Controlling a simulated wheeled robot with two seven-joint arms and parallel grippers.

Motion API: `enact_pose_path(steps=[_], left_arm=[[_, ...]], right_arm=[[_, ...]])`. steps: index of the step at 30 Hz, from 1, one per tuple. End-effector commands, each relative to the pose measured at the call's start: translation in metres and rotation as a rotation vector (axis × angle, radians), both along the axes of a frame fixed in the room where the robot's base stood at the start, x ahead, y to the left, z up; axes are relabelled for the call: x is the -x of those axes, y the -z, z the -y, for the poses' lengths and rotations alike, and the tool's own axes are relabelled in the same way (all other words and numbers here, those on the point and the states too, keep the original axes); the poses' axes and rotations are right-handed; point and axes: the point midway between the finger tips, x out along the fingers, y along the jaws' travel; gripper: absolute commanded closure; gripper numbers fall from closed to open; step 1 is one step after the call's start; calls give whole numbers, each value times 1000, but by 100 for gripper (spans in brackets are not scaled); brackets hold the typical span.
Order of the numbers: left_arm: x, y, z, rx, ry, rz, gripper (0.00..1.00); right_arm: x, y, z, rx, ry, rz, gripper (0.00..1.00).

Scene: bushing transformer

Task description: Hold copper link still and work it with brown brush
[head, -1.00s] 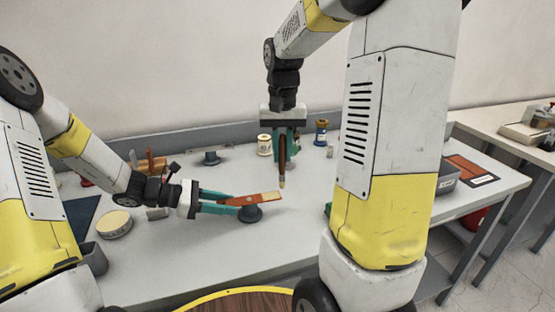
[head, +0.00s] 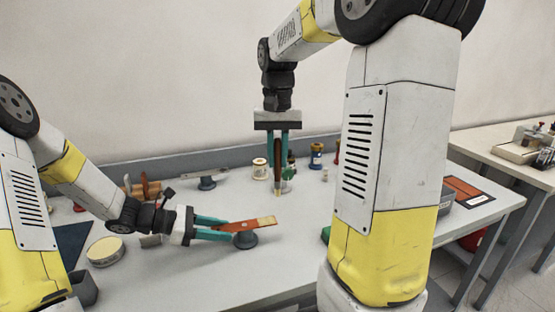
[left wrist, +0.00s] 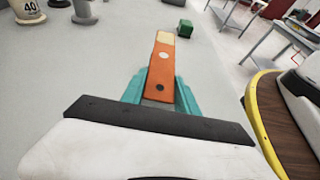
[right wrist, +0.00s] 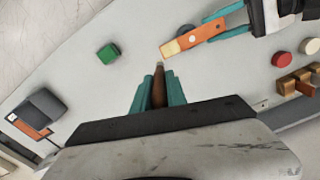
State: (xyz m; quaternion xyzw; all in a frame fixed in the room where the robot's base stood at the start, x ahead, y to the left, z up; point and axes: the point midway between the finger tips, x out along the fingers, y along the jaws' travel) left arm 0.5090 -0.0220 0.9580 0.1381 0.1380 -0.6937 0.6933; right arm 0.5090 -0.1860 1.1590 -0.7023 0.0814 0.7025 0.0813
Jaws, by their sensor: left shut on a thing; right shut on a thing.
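The copper link (head: 250,225) is a flat orange-brown bar with a pale tan end and a round hole. My left gripper (head: 222,229) is shut on its near end and holds it level over a grey round stand; I cannot tell if they touch. It also shows in the left wrist view (left wrist: 160,75) and the right wrist view (right wrist: 210,35). My right gripper (head: 280,165) points down, shut on the brown brush (head: 278,178), also seen in the right wrist view (right wrist: 158,88). The brush tip is above the link's pale end, apart from it.
The grey stand (head: 243,240) is under the link. A green block (right wrist: 108,53) lies on the bench. A round tin (head: 105,251) and a brown wooden rack (head: 145,188) are at left. Spools (head: 260,169) stand along the back. Bench around the link's free end is clear.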

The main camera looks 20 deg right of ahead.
Motion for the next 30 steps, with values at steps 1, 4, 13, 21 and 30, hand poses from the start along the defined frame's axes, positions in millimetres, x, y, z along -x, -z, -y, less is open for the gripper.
enact_pose_path(steps=[1, 4, 13, 21, 30], left_arm=[[0, 0, 0, 1, 1, 0, 100], [0, 0, 0, 1, 1, 0, 100], [0, 0, 0, 0, 1, 0, 38], [0, -2, -5, 0, -1, 1, 38], [-1, -23, -57, -2, -4, 3, 38]], right_arm=[[0, 0, 0, 0, 0, 0, 100], [0, 0, 0, 0, 0, 0, 100], [0, 0, 0, 0, 0, 0, 100], [0, 0, 0, 0, 0, 0, 100], [0, 0, 0, 0, 0, 0, 100]])
